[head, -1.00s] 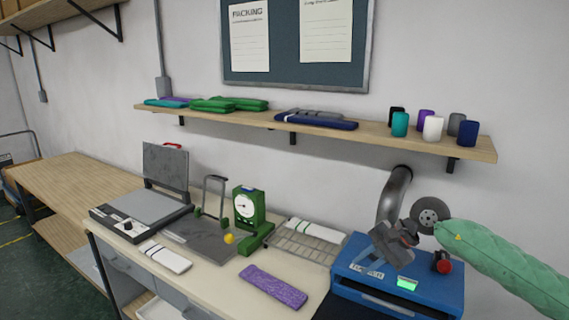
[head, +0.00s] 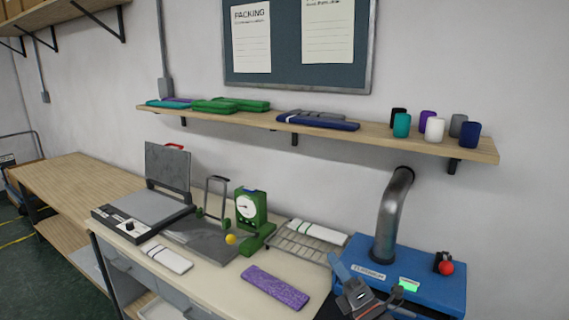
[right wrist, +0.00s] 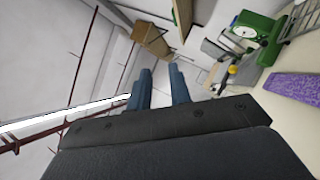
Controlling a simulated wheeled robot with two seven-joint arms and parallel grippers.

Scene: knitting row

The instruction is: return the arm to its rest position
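My right gripper (head: 362,280) is at the bottom of the head view, in front of the blue machine (head: 440,278) with the metal pipe. In the right wrist view its two blue-grey fingers (right wrist: 160,72) stand apart with a gap between them, and nothing is held. The gripper hangs in the air, tilted. My left gripper does not show in either view.
A purple knitted piece (head: 275,287) lies on the bench left of my right gripper. A shelf (head: 375,130) with folded knits and yarn cones runs above.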

